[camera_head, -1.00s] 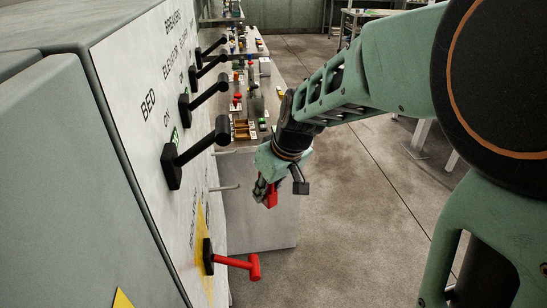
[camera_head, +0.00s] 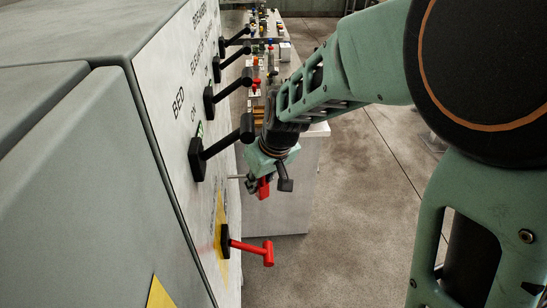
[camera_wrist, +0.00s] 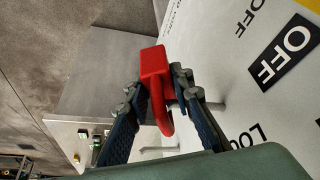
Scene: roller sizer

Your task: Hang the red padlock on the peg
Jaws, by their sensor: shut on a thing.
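My gripper (camera_head: 256,186) is shut on the red padlock (camera_head: 263,188), close to the panel. In the wrist view the padlock's red body (camera_wrist: 155,63) sits between the two dark fingers (camera_wrist: 158,98), with its red shackle pointing down in the picture. The thin grey peg (camera_head: 236,177) sticks out from the panel just left of the gripper. I cannot tell whether the shackle touches the peg.
The white panel (camera_head: 180,70) carries several black lever handles (camera_head: 226,143) above the peg. A red lever (camera_head: 250,249) juts out below the gripper. A grey cabinet or bench (camera_head: 290,190) stands behind. Open floor (camera_head: 365,200) lies to the right.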

